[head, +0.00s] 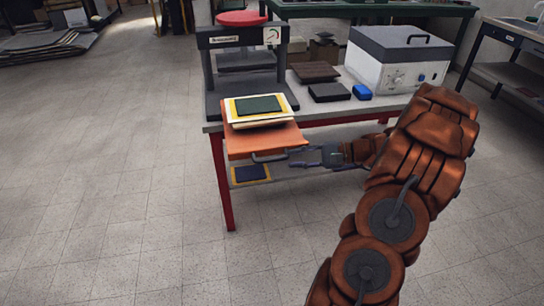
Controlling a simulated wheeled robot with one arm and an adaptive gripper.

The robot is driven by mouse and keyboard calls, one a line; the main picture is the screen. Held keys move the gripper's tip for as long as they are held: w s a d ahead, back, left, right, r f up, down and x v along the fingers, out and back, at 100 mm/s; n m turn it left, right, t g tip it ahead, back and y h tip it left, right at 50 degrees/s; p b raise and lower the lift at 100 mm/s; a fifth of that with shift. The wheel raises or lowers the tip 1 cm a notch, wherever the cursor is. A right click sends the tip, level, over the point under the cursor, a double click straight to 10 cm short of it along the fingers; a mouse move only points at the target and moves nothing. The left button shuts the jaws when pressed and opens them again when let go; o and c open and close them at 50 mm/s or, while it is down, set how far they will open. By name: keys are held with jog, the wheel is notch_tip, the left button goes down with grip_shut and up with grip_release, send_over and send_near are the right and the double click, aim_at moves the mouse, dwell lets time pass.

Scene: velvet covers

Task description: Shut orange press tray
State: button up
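The orange press tray (240,147) sticks out from the front of the dark press (212,75), past the table's front edge. Several stacked sheets, with a dark green piece (258,105) on top of cream and yellow ones, lie on the tray's back part. A grey bar handle (268,158) runs along the tray's front. My gripper (295,158) is at the right end of this handle, coming in from the right. The fingertips are too small to tell whether they touch the handle or how far apart they are.
The table has red legs (222,180) and a lower shelf holding a blue and yellow piece (250,174). Dark blocks (328,92), a blue item (362,92) and a white box unit (396,68) stand right of the press.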

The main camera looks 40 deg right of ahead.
aim_at(278, 159)
jog(key=shift+x, duration=3.75)
jog(key=shift+w+d, duration=0.1)
jog(key=shift+w, duration=0.05)
jog(key=shift+c, duration=0.4)
grip_shut()
